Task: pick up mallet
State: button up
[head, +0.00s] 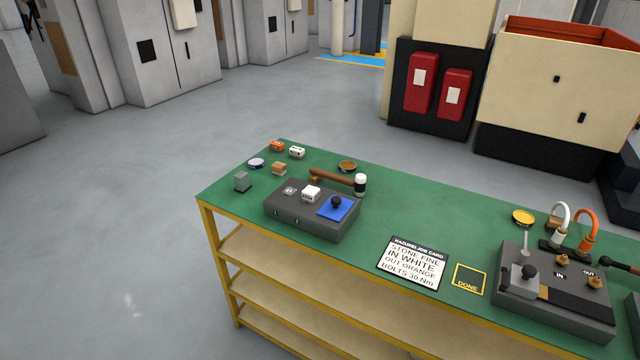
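The mallet (331,175) lies on the green-topped workbench (400,215), behind the dark grey block. Its brown handle points left, and its black and white head (360,185) is at the right end. A small brown piece sits at or under the handle's left end; I cannot tell if they touch. My gripper is not in view.
A dark grey block (292,216) carries a white piece and a blue pad with a black knob. Small blocks and dishes stand left of the mallet. A job card (413,263), a "DONE" square and a fixture (550,300) with hoses are to the right.

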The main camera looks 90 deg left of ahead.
aim_at(359, 183)
jog(key=k, duration=1.3)
jog(key=u, duration=1.75)
jog(key=i, duration=1.05)
jog(key=u, duration=0.1)
